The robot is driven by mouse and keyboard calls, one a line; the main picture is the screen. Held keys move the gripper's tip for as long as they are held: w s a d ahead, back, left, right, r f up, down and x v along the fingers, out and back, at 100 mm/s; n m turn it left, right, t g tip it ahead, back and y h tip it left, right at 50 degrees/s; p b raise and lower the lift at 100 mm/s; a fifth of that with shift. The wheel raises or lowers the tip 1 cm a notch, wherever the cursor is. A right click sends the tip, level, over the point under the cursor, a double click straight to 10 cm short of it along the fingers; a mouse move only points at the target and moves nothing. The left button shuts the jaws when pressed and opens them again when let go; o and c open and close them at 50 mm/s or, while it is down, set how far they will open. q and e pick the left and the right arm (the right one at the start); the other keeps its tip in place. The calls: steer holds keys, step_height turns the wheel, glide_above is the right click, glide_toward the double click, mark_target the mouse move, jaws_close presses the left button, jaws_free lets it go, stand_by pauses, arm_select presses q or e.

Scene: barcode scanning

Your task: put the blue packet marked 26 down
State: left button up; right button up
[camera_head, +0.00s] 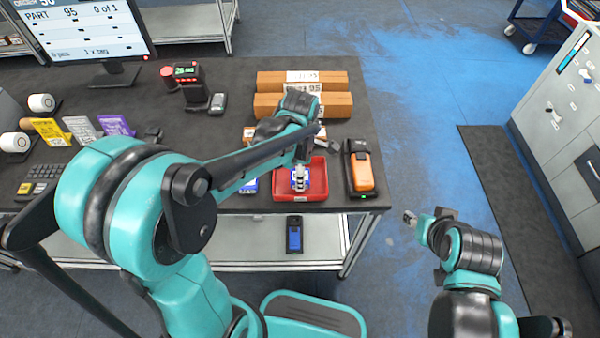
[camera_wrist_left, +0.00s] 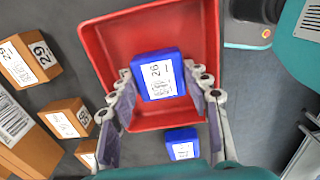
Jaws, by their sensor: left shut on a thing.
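The blue packet marked 26 (camera_wrist_left: 159,76) has a white label and is between the fingers of my left gripper (camera_wrist_left: 163,85), which is shut on it. In the wrist view the packet is over the red tray (camera_wrist_left: 160,121); I cannot tell whether it touches the tray floor. In the head view my left gripper (camera_head: 299,178) is over the red tray (camera_head: 318,183) near the table's front edge, and the arm partly hides the packet. My right gripper (camera_head: 409,217) is off the table to the right, small in view; its jaw state is unclear.
Another blue packet (camera_wrist_left: 182,143) lies just outside the tray. Brown boxes (camera_wrist_left: 68,118) lie left of the tray in the wrist view. An orange and black device (camera_head: 360,170) stands right of the tray. Long cardboard boxes (camera_head: 330,104) lie behind. A monitor (camera_head: 85,30) stands at the back left.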

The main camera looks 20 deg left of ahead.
arm_select(q)
steer(key=o, duration=1.3)
steer(key=shift+c, duration=0.2)
steer(key=shift+r+p, duration=0.35)
steer(key=shift+r, duration=0.1)
step_height(320, 180, up, 11)
steer(key=p, duration=0.4)
steer(key=s+a+m+t, duration=0.2)
steer(key=s+m, duration=0.3)
steer(key=m, duration=0.5)
steer(key=s+a+m+t, duration=0.2)
steer(key=s+m+t, duration=0.3)
steer(key=m, duration=0.6)
steer(key=shift+s+a+r, duration=0.15)
steer(key=shift+a+r, duration=0.2)
steer(key=shift+r, duration=0.1)
